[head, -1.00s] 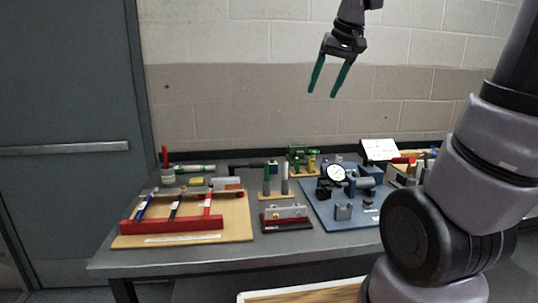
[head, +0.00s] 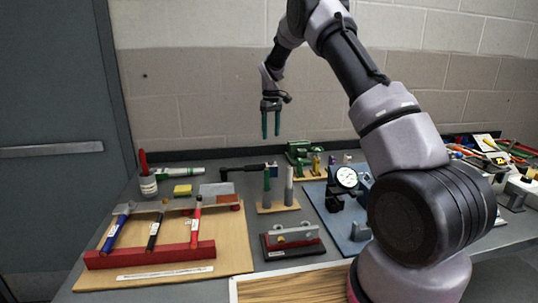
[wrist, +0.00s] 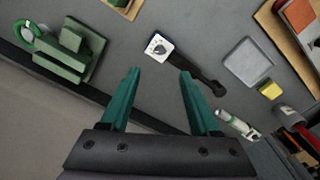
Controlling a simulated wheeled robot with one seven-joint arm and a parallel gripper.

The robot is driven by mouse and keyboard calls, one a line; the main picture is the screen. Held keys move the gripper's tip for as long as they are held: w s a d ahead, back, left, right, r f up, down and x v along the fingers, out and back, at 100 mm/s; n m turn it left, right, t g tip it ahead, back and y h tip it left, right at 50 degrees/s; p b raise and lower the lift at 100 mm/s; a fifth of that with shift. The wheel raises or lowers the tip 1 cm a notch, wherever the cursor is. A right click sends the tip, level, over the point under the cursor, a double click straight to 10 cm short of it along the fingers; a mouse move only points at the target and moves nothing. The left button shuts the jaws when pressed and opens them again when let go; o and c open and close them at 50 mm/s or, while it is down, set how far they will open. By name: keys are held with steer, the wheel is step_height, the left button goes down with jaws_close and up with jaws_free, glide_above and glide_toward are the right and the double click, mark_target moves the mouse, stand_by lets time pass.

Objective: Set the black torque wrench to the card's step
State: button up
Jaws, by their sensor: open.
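The black torque wrench (head: 243,169) lies on the table toward the back wall, with a boxy end to the right. In the wrist view the wrench (wrist: 192,67) shows a white square plate with a dial (wrist: 158,48) at one end and a round black head at the other. The dial marks are too small to read. My gripper (head: 271,136) is open and empty, pointing down above the back of the table. Its green fingers (wrist: 160,72) show below the dial in the wrist view, apart from the wrench. No legible step card shows.
A wooden board with a red rack (head: 150,256) holds blue, black and red handled tools. A holder with upright posts (head: 278,207) stands in front of the wrench. A green fixture (head: 303,154) and a dial gauge (head: 347,177) stand right. A yellow block (head: 183,190) lies left.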

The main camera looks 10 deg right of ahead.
mark_target(271, 162)
step_height(271, 162, down, 11)
steer(key=shift+w, duration=0.1)
stand_by(0.4)
jaws_close()
